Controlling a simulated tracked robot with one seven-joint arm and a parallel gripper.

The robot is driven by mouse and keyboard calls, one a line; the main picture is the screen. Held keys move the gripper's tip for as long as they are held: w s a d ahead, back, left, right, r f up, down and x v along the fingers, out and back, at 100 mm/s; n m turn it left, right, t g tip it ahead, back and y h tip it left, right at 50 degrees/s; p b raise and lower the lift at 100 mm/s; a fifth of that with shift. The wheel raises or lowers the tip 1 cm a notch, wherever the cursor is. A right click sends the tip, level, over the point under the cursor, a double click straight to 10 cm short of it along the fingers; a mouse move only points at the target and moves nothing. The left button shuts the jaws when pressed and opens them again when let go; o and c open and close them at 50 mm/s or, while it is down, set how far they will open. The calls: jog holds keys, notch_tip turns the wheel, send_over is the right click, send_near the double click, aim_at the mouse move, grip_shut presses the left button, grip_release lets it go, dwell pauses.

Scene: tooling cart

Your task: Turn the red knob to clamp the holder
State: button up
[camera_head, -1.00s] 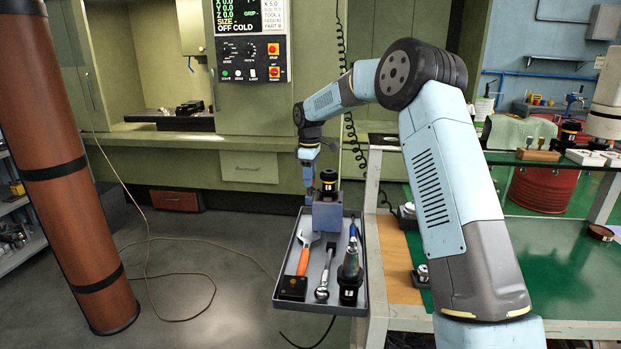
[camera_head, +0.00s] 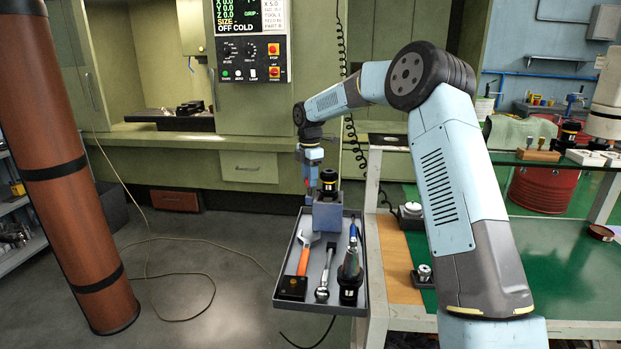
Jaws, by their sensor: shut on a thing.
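The holder (camera_head: 328,183), black with a yellow band, stands upright in a blue-grey block (camera_head: 327,214) at the back of the grey tray (camera_head: 366,290). My gripper (camera_head: 309,189) points down just left of the holder, at the block's upper left edge. A small bit of red, the knob (camera_head: 309,192), shows at my fingertips. The jaws are shut on it, but the fingers are small and partly hide it. I cannot tell how far the knob is turned or whether the holder is clamped.
The tray also holds an orange-handled wrench (camera_head: 303,261), a ratchet (camera_head: 323,284), a dark-based tool (camera_head: 350,274) and a black box (camera_head: 292,287). The green-topped table (camera_head: 540,270) stands at the right.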

jog(key=shift+n, duration=0.4)
jog(key=o, duration=1.1)
jog(key=shift+c, duration=0.2)
jog(key=shift+r, duration=0.15)
notch_tip(320, 180, up, 13)
jog(key=shift+r, duration=0.2)
